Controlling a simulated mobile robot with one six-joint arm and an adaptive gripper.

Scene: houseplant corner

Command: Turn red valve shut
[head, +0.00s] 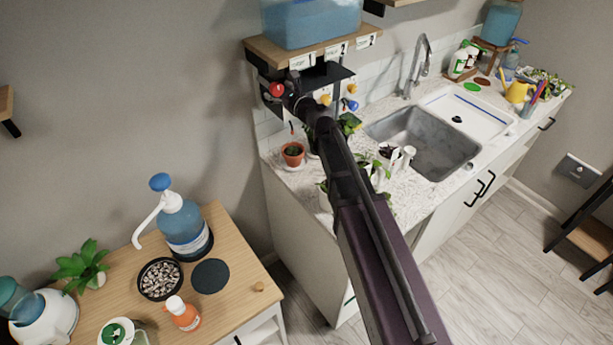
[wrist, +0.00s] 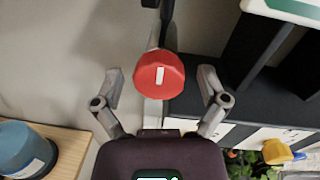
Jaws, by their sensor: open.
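The red valve (wrist: 160,84) is a faceted red knob with a white mark on its face, which looks upright in the wrist view. In the head view the red valve (head: 277,90) is under the wooden shelf (head: 262,52), left of the label cards. My gripper (wrist: 160,82) is open, with one finger on each side of the red valve. Gaps show between the fingers and the knob, and I see no contact. In the head view my gripper (head: 290,96) is at the valve, and my dark arm hides part of that area.
A yellow knob (head: 325,99) and a blue knob (head: 350,105) are right of the red valve. A blue water tank (head: 312,20) stands on the shelf. Potted plants, such as a terracotta pot (head: 292,155), stand on the counter below. A wooden table (head: 240,285) is at lower left.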

